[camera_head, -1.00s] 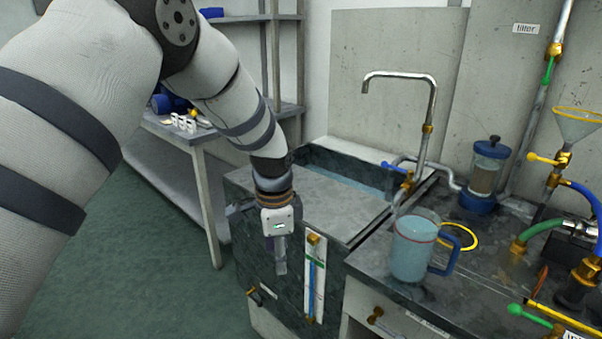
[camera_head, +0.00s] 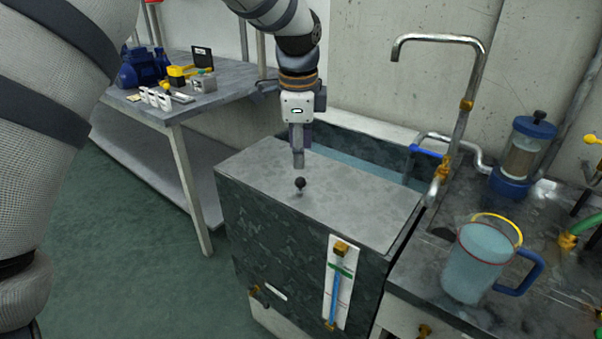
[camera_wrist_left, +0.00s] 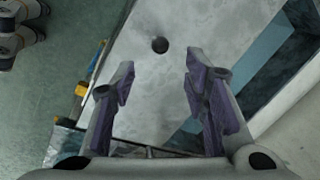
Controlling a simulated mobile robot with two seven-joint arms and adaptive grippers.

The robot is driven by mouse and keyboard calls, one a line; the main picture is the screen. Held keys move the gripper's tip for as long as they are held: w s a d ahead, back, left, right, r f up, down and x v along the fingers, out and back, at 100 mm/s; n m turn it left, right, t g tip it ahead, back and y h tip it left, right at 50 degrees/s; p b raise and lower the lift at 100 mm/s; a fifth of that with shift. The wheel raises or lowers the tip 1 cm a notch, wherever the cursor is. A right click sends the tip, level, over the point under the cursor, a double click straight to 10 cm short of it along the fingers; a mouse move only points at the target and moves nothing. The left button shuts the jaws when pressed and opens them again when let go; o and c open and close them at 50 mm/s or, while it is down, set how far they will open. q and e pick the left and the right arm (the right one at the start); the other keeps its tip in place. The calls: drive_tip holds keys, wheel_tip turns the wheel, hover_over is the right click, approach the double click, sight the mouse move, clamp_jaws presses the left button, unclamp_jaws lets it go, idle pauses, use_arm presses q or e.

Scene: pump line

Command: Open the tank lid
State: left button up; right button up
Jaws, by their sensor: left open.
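The tank (camera_head: 255,240) is a dark stone-patterned box with a flat grey lid (camera_head: 345,205) over most of its top. A strip of water (camera_head: 350,165) shows behind the lid. A dark round knob (camera_head: 300,183) stands up from the lid; it also shows in the left wrist view (camera_wrist_left: 160,45), beyond the fingertips and roughly between them. My left gripper (camera_head: 298,160) points down above the lid, close to the knob in the head view but apart from it. In the left wrist view its fingers (camera_wrist_left: 160,75) are spread and empty. My right gripper is not in view.
A tap (camera_head: 440,40) rises behind the tank's right end. A water jug (camera_head: 478,262) and a filter canister (camera_head: 523,150) stand on the right counter. A level gauge (camera_head: 340,285) is on the tank front. A table (camera_head: 200,105) with parts stands behind left.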

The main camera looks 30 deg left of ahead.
sight(300, 178)
use_arm(q)
drive_tip(key=f, duration=0.2)
drive_tip(key=w+f, duration=0.1)
drive_tip(key=f, duration=0.2)
drive_tip(key=a+f, duration=0.1)
drive_tip(key=f, duration=0.2)
drive_tip(key=shift+w+f, duration=0.2)
drive_tip(key=shift+b, duration=0.3)
clamp_jaws()
